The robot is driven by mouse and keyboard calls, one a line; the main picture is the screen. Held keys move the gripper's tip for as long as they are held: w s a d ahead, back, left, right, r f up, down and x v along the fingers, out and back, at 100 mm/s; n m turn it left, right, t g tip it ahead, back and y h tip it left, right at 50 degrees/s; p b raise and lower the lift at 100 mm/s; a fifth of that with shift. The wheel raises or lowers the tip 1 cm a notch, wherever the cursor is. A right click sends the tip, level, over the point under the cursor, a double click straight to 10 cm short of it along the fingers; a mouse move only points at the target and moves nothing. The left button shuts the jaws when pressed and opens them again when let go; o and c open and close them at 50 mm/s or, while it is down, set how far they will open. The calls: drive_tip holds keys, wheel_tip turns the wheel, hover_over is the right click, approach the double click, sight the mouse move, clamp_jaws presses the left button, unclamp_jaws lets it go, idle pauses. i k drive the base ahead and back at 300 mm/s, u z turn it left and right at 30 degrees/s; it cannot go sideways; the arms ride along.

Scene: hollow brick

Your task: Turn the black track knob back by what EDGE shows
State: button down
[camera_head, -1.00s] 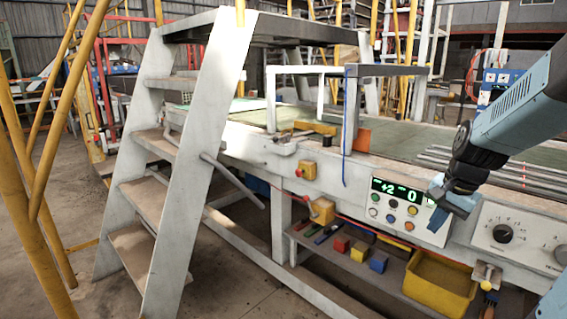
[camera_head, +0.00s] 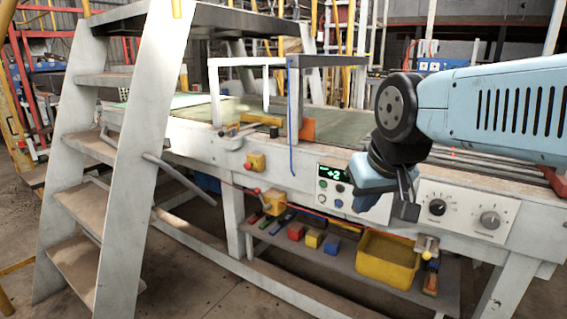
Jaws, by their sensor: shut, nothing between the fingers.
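The black knob (camera_head: 437,207) sits on a white dial panel (camera_head: 462,222) on the front of the long bench, with marks around it. A grey knob (camera_head: 490,220) is to its right. Left of it is a control box with a green-lit display (camera_head: 332,174) that reads "+2"; the rest of the display and some buttons are hidden behind my gripper. My gripper (camera_head: 406,208) is shut and empty, pointing down, just left of the black knob in the picture. It looks apart from the knob, but the depth gap is hard to judge.
A yellow bin (camera_head: 388,258) and red, yellow and blue blocks (camera_head: 313,239) are on the low shelf. A grey step ladder (camera_head: 135,150) stands at left. Floor in front is clear.

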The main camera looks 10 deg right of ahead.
sight(438, 207)
drive_tip(key=u, duration=1.55)
drive_tip(key=i, duration=0.05)
drive_tip(key=z, duration=2.9)
